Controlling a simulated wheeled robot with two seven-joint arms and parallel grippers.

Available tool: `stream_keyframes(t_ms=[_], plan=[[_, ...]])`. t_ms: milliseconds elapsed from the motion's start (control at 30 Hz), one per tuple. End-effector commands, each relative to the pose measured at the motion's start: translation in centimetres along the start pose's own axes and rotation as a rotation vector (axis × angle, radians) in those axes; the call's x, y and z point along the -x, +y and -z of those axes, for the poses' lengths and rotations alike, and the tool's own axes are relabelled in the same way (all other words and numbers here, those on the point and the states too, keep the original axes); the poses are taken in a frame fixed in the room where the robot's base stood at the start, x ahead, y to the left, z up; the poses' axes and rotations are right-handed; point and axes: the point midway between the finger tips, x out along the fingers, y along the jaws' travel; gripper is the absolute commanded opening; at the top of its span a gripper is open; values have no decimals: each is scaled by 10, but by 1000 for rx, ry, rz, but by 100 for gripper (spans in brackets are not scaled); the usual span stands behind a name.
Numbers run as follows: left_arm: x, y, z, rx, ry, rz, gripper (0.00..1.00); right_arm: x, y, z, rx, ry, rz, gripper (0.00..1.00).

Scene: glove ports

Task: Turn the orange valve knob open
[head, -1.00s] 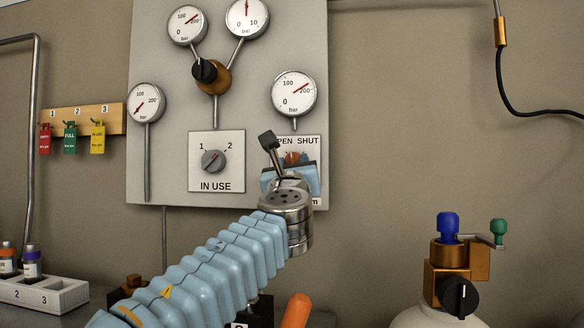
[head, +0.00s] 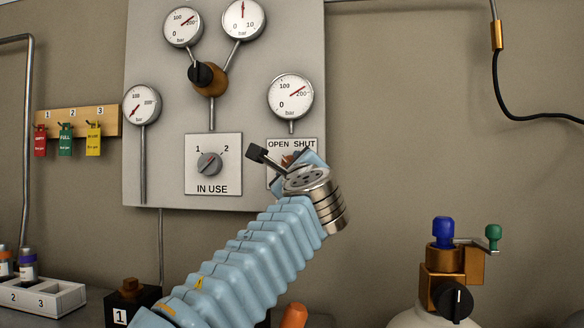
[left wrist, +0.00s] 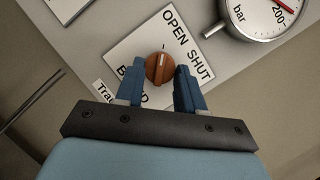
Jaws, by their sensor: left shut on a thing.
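The orange valve knob (left wrist: 160,68) sits on a white plate lettered OPEN and SHUT (left wrist: 122,48) in the left wrist view. The blue fingers of my left gripper (left wrist: 161,84) are closed on the knob, one on each side. The knob's ridge runs up and down in that view, roughly in line with the fingers. In the head view only a sliver of the knob (head: 287,159) shows; my left gripper (head: 302,160) and wrist hide most of it and the lower plate. My right gripper is in neither view.
The panel (head: 150,80) also carries several gauges, a black knob (head: 201,75) and an IN USE selector (head: 209,163). A gauge (head: 290,97) sits just above the valve plate. A cylinder with a brass valve (head: 450,270) stands at right.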

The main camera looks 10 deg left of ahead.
Motion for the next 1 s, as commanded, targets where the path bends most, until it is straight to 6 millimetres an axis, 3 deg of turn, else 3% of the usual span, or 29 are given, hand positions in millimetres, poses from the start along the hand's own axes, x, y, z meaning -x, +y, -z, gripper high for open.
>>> stream_keyframes(t_ms=[433, 467, 600, 1000], plan=[[0, 1, 0, 10, 0, -6, 7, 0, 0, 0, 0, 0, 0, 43], [0, 1, 0, 10, 0, -6, 39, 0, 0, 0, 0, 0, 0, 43], [0, 1, 0, 10, 0, -6, 61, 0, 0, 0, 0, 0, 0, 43], [8, 1, 2, 11, 2, -3, 63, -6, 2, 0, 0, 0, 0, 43]])
